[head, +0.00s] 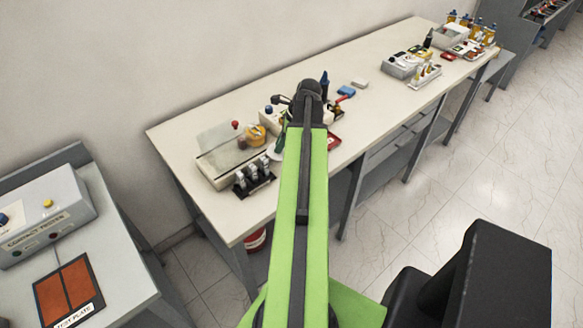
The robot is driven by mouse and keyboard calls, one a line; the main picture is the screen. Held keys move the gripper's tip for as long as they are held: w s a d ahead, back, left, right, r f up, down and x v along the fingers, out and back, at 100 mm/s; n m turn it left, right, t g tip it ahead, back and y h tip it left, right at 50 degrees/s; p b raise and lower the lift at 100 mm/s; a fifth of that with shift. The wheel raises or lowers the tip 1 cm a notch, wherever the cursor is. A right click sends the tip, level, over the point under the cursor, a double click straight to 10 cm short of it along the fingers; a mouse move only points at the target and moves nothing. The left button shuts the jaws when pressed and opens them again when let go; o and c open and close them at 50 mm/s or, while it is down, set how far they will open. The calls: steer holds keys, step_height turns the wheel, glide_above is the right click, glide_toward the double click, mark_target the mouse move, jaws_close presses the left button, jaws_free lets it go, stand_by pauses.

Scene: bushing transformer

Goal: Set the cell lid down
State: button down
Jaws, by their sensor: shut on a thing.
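My green and black arm reaches out over the long bench, and its far black joint is above the bench's left half. My gripper is hidden behind the arm, so its jaws and anything in them do not show. I cannot make out the cell lid for certain.
The long bench (190,121) has black clamp-like parts (252,180) at its front edge. A blue item (346,91) and a pale block (360,82) lie beyond my arm. A contact tester (45,215) sits on the left table.

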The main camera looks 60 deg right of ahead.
steer(key=s+d+r+p, duration=0.1)
steer(key=s+r+p, duration=0.15)
steer(key=s, duration=0.65)
steer(key=s+d+r+p, duration=0.1)
steer(key=s+r+p, duration=0.15)
steer(key=s, duration=0.55)
steer(key=w+f+b, duration=0.2)
steer(key=w, duration=0.1)
steer(key=w+a+f+b, duration=0.1)
steer(key=w+f+b, duration=0.1)
steer(key=w+b, duration=0.1)
steer(key=w+f+b, duration=0.2)
steer(key=w+f, duration=0.1)
steer(key=w, duration=0.2)
steer(key=shift+a, duration=0.35)
steer(key=shift+w+a, duration=0.1)
steer(key=shift+w, duration=0.3)
step_height(320, 180, down, 4)
steer(key=b, duration=0.4)
steer(key=shift+f+b, duration=0.15)
steer(key=shift+b, duration=0.15)
steer(key=shift+r, duration=0.2)
steer(key=shift+f, duration=0.15)
steer(key=c, duration=1.3)
jaws_free()
